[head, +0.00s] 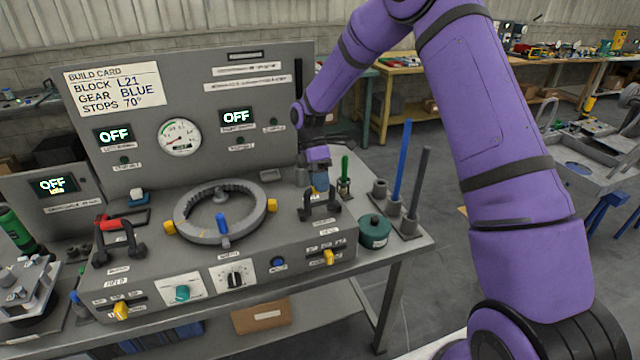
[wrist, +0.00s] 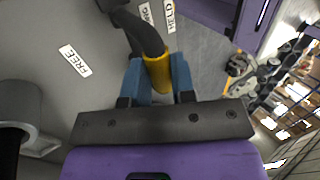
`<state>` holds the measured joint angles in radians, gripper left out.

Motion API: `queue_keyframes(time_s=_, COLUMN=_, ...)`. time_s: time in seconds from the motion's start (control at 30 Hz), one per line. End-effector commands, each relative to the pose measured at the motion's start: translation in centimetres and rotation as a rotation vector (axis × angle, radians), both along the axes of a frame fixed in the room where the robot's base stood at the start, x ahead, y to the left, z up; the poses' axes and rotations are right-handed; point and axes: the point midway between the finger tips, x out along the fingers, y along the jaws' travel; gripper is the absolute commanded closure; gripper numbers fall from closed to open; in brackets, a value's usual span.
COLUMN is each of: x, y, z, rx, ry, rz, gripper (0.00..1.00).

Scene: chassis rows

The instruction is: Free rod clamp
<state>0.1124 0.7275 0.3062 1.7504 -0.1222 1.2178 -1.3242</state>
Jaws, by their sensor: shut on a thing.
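My gripper (head: 319,188) is at the right end of the grey bench fixture, in front of its upright panel. In the wrist view, its two blue fingers (wrist: 160,78) are closed on the yellow grip (wrist: 157,72) of a dark curved lever (wrist: 140,35). The lever runs up from the grip toward the top edge, near a HELD label (wrist: 169,15). A FREE label (wrist: 75,60) is on the grey surface to the left, apart from the lever. In the head view, my gripper hides most of this lever.
A dark handle (head: 320,208) stands just below my gripper. A grey ring (head: 180,213) is to the left. A green rod (head: 345,168), a blue rod (head: 401,160) and a grey rod (head: 419,182) stand to the right, near a green round part (head: 374,234).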

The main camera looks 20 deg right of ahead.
Motion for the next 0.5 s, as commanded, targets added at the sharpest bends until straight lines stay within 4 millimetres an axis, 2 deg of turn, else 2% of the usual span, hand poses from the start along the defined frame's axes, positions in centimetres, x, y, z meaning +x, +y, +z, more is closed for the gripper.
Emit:
queue_keyframes(time_s=0.03, x=0.03, y=0.04, z=0.04, rx=0.0, ry=-0.002, rz=0.0, gripper=1.0)
queue_keyframes(time_s=0.07, x=0.03, y=0.04, z=0.04, rx=0.0, ry=-0.002, rz=0.0, gripper=0.69)
queue_keyframes(time_s=0.13, x=0.02, y=0.03, z=0.03, rx=0.0, ry=-0.002, rz=0.0, gripper=0.53)
queue_keyframes(time_s=0.5, x=0.02, y=0.01, z=0.36, rx=0.0, ry=-0.002, rz=0.0, gripper=0.51)
